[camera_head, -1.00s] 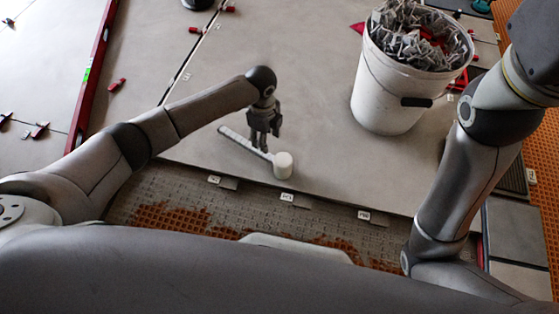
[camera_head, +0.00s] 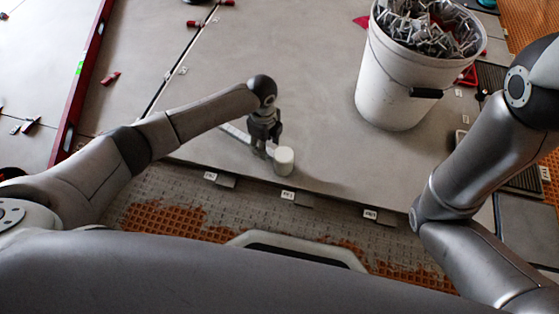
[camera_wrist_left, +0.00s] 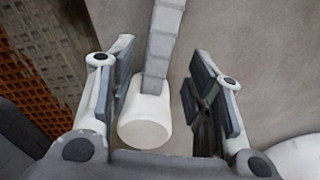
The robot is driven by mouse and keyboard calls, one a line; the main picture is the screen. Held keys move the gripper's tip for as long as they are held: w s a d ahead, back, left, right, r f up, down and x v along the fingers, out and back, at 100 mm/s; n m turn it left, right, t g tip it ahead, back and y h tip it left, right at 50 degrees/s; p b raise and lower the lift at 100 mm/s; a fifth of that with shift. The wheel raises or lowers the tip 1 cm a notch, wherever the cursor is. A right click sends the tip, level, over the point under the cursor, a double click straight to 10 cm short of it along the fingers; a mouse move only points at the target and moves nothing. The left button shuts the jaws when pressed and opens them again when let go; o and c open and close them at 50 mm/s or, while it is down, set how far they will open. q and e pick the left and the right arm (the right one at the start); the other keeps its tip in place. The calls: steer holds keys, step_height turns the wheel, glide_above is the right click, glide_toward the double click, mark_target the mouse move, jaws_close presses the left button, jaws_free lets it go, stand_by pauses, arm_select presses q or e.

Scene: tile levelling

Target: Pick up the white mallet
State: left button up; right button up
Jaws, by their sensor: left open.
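The white mallet lies on the grey tile; its white head (camera_head: 284,161) and its pale grey handle (camera_head: 234,132), running up to the left, show in the head view. My left gripper (camera_head: 264,150) is low over the mallet, close to the head. In the left wrist view my left gripper (camera_wrist_left: 160,95) is open, with one finger on each side of the handle (camera_wrist_left: 162,45) and the mallet head (camera_wrist_left: 145,121) near the palm. The fingers look apart from the handle. My right arm shows at the right of the head view, but its gripper is out of view.
A white bucket (camera_head: 391,95) full of grey clips stands on the tile to the right. A red level (camera_head: 80,80) lies along the left. Several red wedges are scattered at the upper left.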

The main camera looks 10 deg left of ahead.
arm_select(q)
step_height(320, 180, down, 4)
steer(key=b, duration=0.3)
steer(key=shift+s+r, duration=0.1)
steer(key=shift+s, duration=0.05)
steer(key=shift+r, duration=0.1)
steer(key=shift+c, duration=0.2)
jaws_close()
